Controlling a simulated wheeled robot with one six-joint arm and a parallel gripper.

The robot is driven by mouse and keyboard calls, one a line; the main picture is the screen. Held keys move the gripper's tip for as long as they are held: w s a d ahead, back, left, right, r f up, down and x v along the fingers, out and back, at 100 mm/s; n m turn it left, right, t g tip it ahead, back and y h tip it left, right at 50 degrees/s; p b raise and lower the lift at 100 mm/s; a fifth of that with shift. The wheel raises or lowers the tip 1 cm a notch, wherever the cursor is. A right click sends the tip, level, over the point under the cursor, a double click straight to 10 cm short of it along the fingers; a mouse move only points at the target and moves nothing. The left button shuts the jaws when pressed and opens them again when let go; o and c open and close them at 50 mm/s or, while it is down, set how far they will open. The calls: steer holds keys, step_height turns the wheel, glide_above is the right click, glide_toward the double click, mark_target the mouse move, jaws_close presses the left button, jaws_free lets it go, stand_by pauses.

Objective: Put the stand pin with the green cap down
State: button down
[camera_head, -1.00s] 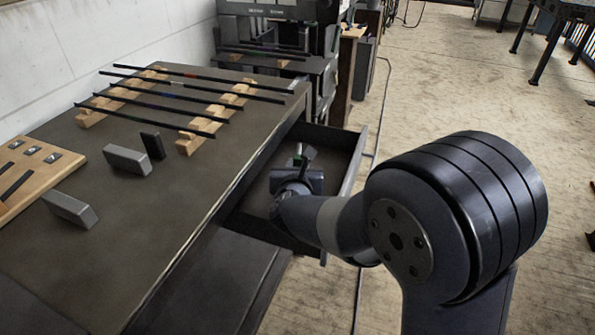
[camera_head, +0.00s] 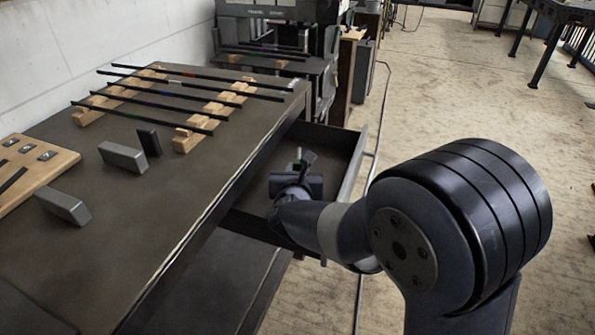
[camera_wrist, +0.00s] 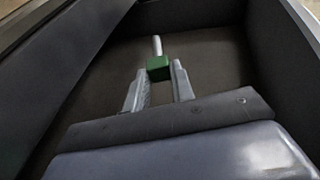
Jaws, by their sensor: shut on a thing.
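The stand pin shows in the wrist view as a green cap (camera_wrist: 159,67) with a pale shaft (camera_wrist: 157,45) beyond it. My gripper (camera_wrist: 159,78) is shut on the pin at its green cap. The gripper is inside the open drawer (camera_wrist: 200,60), above its dark floor; I cannot tell whether the pin touches the floor. In the head view a small bit of the green cap (camera_head: 298,164) shows by my gripper, and my wrist hides most of the rest.
The drawer (camera_head: 335,142) is pulled out from the dark workbench (camera_head: 130,215). On the bench lie black rods (camera_head: 155,97) across wooden racks (camera_head: 215,112), grey blocks (camera_head: 123,157) and a wooden board (camera_head: 35,165). The drawer floor around the pin looks empty.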

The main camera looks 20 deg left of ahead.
steer(key=c, duration=1.2)
jaws_free()
steer(key=shift+r, duration=0.15)
steer(key=r+p, duration=0.1)
steer(key=p, duration=0.1)
steer(key=shift+s+r+p, duration=0.1)
steer(key=shift+r+p, duration=0.2)
steer(key=shift+p, duration=0.1)
steer(key=v, duration=1.1)
steer(key=shift+s+f, duration=0.2)
steer(key=shift+s, duration=0.15)
